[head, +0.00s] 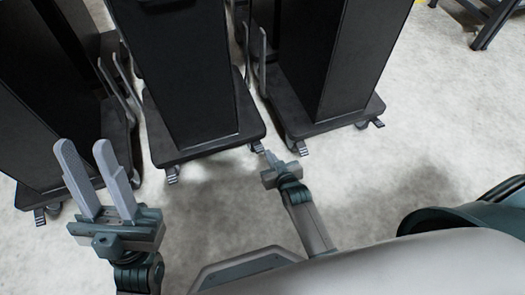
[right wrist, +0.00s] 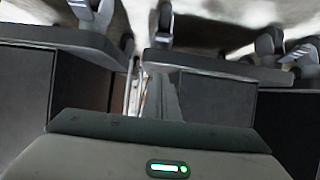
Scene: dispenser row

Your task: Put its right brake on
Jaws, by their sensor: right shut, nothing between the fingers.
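Black dispensers stand in a row on wheeled bases. The middle dispenser (head: 190,75) has a small striped brake pedal (head: 172,176) at its front left corner and a right brake pedal (head: 257,147) at its front right corner. My right gripper (head: 268,156) is shut and empty, its tip close by that right pedal; I cannot tell if they touch or whether the pedal is up or down. My left gripper (head: 84,147) is open and empty before the left dispenser.
The right dispenser (head: 335,55) has pedals at its front corners (head: 302,148), the left one close to my right gripper. The left dispenser (head: 40,110) has a pedal (head: 39,217) too. Grey side handles (head: 262,55) stand in the narrow gaps.

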